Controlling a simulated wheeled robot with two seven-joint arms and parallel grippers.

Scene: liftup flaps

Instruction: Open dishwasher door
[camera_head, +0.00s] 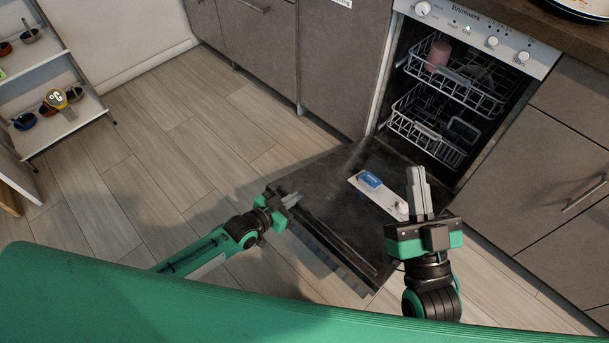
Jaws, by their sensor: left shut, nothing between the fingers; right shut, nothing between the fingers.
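The dishwasher (476,30) stands built into the counter at the upper right, with its front open. Its dark door (320,190) is swung down and lies low in front of the opening, inner side up. My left gripper (294,198) is shut and empty, over the left edge of the door. My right gripper (416,172) is shut and empty, over the right side of the door in this view. I cannot tell whether either gripper touches the door. Part of the door's right side is hidden behind my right gripper.
Two wire racks (428,122) sit inside the dishwasher, with a pink cup (438,55) in the upper one. Grey cabinets (560,150) flank it. A shelf (58,125) with small bowls stands at the left. The wooden floor (150,150) between is clear.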

